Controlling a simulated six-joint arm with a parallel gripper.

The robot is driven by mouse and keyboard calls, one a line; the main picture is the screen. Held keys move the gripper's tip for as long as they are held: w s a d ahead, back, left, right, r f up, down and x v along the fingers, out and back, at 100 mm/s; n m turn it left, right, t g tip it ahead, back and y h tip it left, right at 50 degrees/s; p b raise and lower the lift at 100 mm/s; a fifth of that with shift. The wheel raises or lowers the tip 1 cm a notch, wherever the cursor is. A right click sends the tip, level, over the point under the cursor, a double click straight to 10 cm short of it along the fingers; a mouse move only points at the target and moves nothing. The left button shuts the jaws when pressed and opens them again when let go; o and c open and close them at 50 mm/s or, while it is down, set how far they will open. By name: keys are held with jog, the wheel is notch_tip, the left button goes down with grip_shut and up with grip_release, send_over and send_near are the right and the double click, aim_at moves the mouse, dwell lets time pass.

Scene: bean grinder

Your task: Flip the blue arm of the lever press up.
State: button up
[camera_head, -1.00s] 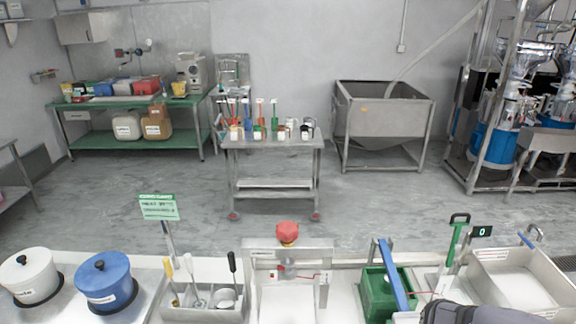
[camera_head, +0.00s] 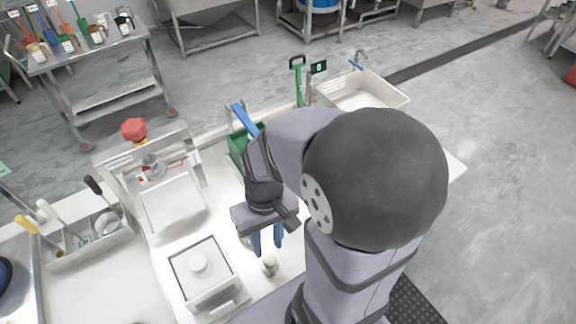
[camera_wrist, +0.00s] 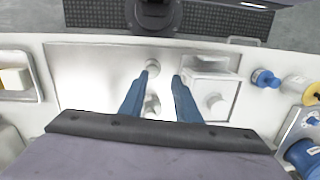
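The lever press (camera_head: 237,146) is a green box on the white counter, partly hidden behind my arm. Its blue arm (camera_head: 245,120) is a slanted bar that shows above the box, running up to the left; its lower end is hidden. My gripper (camera_head: 267,250) points down over the counter, nearer the camera than the press and below it in the picture. In the wrist view my gripper (camera_wrist: 160,76) has its two blue fingers apart, with nothing held between them. The press cannot be made out in the wrist view.
A lidded square box (camera_head: 201,272) and a small metal knob (camera_head: 270,265) are near my gripper. A machine with a red knob (camera_head: 134,130) and a utensil tray (camera_head: 93,245) stand left. A green stand (camera_head: 298,80) and sink-like basin (camera_head: 362,90) lie beyond the press.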

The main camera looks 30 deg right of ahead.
notch_tip(320, 180, down, 6)
jog(key=s+m+y+b, duration=0.2)
jog(key=m+y+b, duration=0.2)
jog(key=y+b, duration=0.1)
jog(key=w+d+f+m+t+b, duration=0.1)
jog(key=w+d+m+t+b, duration=0.3)
jog(key=d+t, duration=0.5)
jog(key=w+d+m+t+b, duration=0.3)
jog(key=d+m+t, duration=0.3)
jog(key=d, duration=0.5)
jog(key=shift+n+t+y, duration=0.3)
jog(key=shift+n+t, duration=0.1)
jog(key=shift+t, duration=0.1)
jog(key=shift+f+p+x, duration=0.1)
jog(key=shift+p+x, duration=0.25)
jog(key=shift+x, duration=1)
jog(key=shift+f+p+x, duration=0.15)
jog(key=shift+p+x, duration=0.2)
jog(key=shift+x, duration=1)
jog(key=shift+d, duration=0.15)
grip_shut()
